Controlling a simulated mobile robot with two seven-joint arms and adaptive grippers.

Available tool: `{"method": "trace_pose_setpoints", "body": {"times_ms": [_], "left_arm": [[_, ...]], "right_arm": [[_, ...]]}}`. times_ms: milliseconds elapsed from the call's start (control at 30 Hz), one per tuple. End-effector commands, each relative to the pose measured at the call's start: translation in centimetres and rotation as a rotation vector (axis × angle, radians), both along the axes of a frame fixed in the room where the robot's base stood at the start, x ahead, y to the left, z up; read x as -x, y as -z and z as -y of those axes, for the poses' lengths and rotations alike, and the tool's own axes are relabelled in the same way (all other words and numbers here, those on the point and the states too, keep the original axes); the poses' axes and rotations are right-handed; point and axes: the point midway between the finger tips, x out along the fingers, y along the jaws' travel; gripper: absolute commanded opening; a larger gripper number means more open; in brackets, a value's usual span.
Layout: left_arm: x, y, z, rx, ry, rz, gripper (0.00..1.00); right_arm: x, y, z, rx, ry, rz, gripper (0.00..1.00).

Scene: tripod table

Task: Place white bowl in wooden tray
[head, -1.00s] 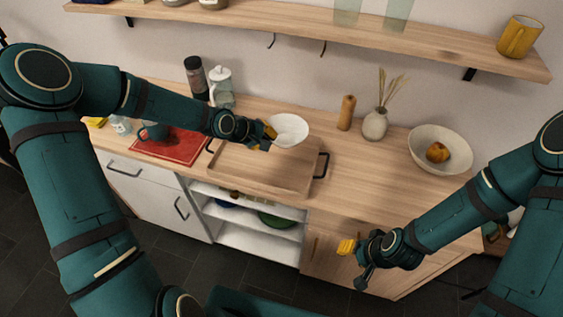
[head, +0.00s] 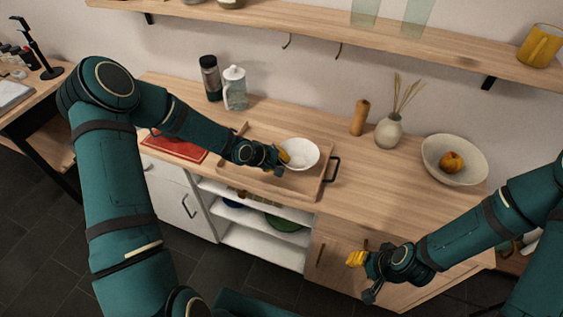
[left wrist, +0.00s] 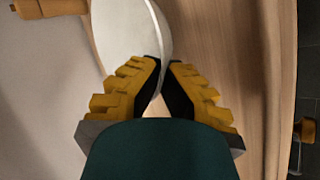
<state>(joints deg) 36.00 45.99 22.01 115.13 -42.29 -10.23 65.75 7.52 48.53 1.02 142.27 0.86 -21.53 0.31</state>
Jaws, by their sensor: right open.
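The white bowl (head: 302,153) is over the right part of the wooden tray (head: 298,187), which lies on the counter and has dark handles. My left gripper (head: 284,157) is at the bowl's left side. In the left wrist view, its yellow-padded fingers (left wrist: 162,68) are closed around the rim of the white bowl (left wrist: 128,35). The bowl looks roughly level in the head view. I cannot tell whether its base touches the tray. My right gripper (head: 362,277) is open and empty, in front of the counter's lower cabinet.
A red board (head: 178,148) lies left of the tray, partly behind my left arm. A dark jar (head: 210,78) and a glass pitcher (head: 234,90) stand behind. A pepper mill (head: 359,117), a vase (head: 389,131) and a large bowl with fruit (head: 437,166) stand to the right.

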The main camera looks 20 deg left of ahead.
Motion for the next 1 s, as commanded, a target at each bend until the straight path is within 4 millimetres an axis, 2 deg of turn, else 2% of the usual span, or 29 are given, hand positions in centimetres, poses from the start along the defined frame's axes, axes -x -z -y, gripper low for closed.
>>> {"method": "trace_pose_setpoints", "body": {"times_ms": [367,400,500,800,1000], "left_arm": [[-0.1,0.6,0.0,0.001,0.000,0.003,0.00],[0.0,0.7,0.0,0.001,0.000,0.002,0.05],[0.0,0.6,0.0,0.000,0.000,0.002,0.34],[0.0,0.5,0.0,0.000,0.000,0.002,0.34],[0.8,-0.8,-0.8,-0.001,-0.003,0.002,0.34]], "right_arm": [[0.0,0.3,0.0,0.000,0.000,0.000,0.47],[0.0,0.3,0.0,0.001,0.000,0.000,0.47],[0.0,0.2,0.0,0.001,0.000,0.000,0.47],[0.0,0.2,0.0,0.000,0.000,0.000,0.47],[0.0,-0.3,0.0,0.000,0.000,0.000,0.47]]}}
